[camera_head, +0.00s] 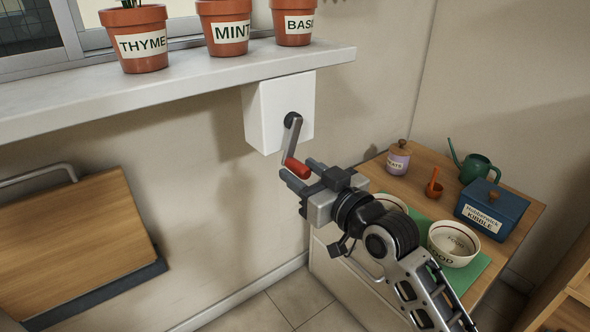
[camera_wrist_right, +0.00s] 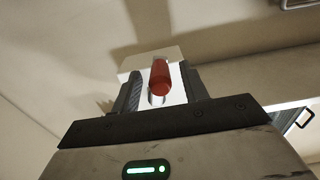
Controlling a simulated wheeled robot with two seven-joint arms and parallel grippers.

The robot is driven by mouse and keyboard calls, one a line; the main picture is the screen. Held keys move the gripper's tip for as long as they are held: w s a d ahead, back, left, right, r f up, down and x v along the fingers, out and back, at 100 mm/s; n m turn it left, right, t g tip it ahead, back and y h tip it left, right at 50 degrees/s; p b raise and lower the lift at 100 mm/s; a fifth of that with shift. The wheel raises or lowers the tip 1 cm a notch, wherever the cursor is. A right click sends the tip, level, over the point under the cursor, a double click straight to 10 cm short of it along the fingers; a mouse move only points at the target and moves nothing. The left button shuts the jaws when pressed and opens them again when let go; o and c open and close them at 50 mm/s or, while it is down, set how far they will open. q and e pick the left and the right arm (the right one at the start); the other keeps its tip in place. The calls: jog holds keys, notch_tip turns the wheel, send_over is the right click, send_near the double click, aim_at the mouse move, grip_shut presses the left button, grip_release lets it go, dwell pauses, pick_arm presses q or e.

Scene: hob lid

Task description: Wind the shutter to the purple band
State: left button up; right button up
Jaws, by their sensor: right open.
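A white winder box (camera_head: 282,112) is fixed to the wall under the window sill. Its grey crank arm (camera_head: 291,138) hangs down and slightly left from a dark hub, ending in a red handle (camera_head: 297,168). My right gripper (camera_head: 303,171) is open, with its fingertips either side of the red handle. In the right wrist view the red handle (camera_wrist_right: 160,78) also lies between the two fingers, with gaps showing beside it. The shutter and the purple band cannot be made out; only the lower part of the window (camera_head: 30,35) shows. My left gripper is out of view.
Potted herbs, including thyme (camera_head: 140,44) and mint (camera_head: 226,28), stand on the sill (camera_head: 200,73) above. A wooden cabinet top (camera_head: 408,184) at the right holds a blue kibble box (camera_head: 487,208), bowls and a green watering can (camera_head: 480,168). A wooden board (camera_head: 75,245) is at left.

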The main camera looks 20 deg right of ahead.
jog(key=shift+x, duration=1.1)
jog(key=shift+w, duration=0.15)
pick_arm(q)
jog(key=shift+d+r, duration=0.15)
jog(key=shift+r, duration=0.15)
pick_arm(e)
jog(key=shift+w+a, duration=0.1)
grip_shut()
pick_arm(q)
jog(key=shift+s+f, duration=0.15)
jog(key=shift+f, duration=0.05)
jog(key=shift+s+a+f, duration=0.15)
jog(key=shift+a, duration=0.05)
pick_arm(e)
jog(key=shift+a, duration=0.1)
